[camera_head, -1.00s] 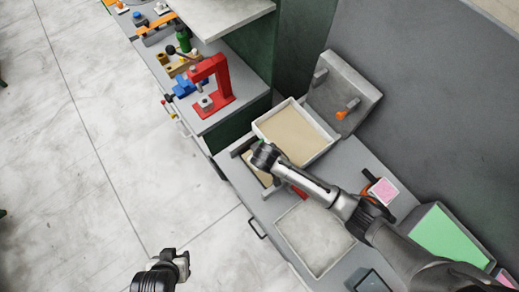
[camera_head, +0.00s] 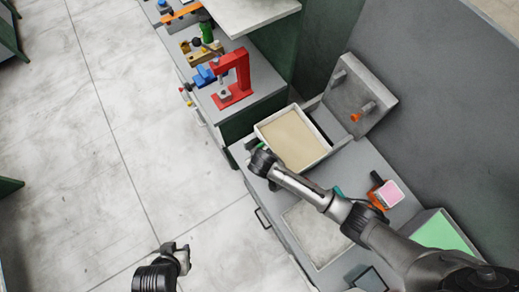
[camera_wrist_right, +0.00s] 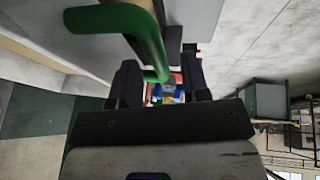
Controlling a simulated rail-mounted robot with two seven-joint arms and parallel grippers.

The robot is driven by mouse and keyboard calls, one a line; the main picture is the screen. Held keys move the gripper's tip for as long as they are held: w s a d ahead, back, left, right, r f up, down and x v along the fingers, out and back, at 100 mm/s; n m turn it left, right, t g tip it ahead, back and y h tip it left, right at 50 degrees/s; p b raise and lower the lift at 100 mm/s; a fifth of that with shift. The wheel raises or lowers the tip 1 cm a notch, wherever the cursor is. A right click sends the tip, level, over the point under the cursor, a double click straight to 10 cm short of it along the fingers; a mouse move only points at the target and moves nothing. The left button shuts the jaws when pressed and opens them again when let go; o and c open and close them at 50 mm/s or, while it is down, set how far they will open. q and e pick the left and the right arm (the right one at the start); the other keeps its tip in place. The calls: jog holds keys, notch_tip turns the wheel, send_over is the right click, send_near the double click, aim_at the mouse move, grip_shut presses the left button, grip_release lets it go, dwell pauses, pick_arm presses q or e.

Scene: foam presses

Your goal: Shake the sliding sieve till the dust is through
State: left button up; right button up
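The sieve (camera_head: 262,127) is a pale square frame with beige material inside. It lies on the grey bench below the slanted grey board, with a dark gap along its right side. My right gripper (camera_head: 259,162) is at its near-left edge. What lies below the sieve is hidden. My left gripper (camera_head: 180,254) hangs over the floor, apart from the bench, empty and seemingly open.
A pale tray (camera_head: 322,262) lies in the bench under my right arm. The grey board (camera_head: 357,92) with pegs stands behind the sieve. A pink block in an orange holder (camera_head: 378,193) and a green-filled bin (camera_head: 440,232) are at right. A red press (camera_head: 240,72) stands on the neighbouring bench.

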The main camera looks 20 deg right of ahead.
jog(key=shift+r, duration=0.1)
jog(key=d+v, duration=0.1)
jog(key=v, duration=1.2)
jog(key=shift+s+a+r, duration=0.15)
jog(key=shift+a+r, duration=0.15)
jog(key=shift+a, duration=0.2)
jog(key=shift+f, duration=0.1)
